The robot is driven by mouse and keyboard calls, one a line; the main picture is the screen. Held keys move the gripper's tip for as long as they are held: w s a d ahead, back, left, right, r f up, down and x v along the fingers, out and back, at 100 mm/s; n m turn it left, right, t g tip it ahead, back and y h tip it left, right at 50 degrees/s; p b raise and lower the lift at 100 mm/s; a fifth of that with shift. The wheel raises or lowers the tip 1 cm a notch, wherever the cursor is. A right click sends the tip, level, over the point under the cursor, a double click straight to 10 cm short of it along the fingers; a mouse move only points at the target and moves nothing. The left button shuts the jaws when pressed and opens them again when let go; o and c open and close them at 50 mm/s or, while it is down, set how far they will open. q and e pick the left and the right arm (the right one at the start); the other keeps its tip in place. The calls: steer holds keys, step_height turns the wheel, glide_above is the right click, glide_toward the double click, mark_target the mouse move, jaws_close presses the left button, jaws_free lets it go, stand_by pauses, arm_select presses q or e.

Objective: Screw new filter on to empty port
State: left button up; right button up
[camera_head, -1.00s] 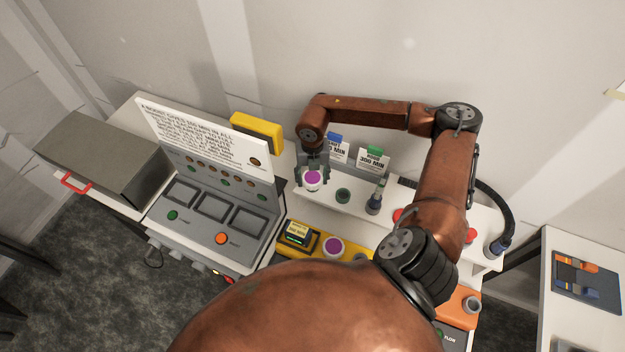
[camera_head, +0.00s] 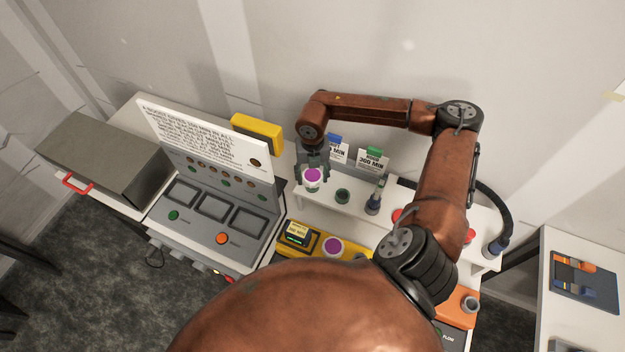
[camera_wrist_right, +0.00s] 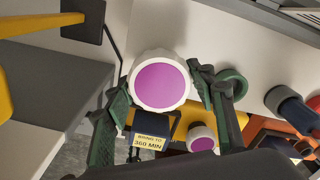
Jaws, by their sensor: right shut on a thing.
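My right gripper (camera_head: 312,170) is shut on a white filter with a purple top (camera_head: 312,177), held over the left end of the white shelf. The held filter (camera_wrist_right: 160,82) also shows between the two green fingers in the right wrist view. A second purple-topped white filter (camera_head: 333,246) sits on the yellow unit (camera_head: 268,249) in front of the shelf; it also shows in the wrist view (camera_wrist_right: 202,140). My arm covers the yellow unit's right part, so I cannot tell whether an empty port is there. My left gripper is not in view.
A dark green ring (camera_head: 343,196) and a grey fitting (camera_head: 373,204) stand on the white shelf (camera_head: 415,222). Cards stand behind them. A grey console (camera_head: 212,212) with a sign is at the left. An orange unit (camera_head: 462,308) is at the right, partly behind my arm.

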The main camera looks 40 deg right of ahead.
steer(key=shift+r+p, duration=0.8)
steer(key=shift+r, duration=0.95)
steer(key=shift+r, duration=0.1)
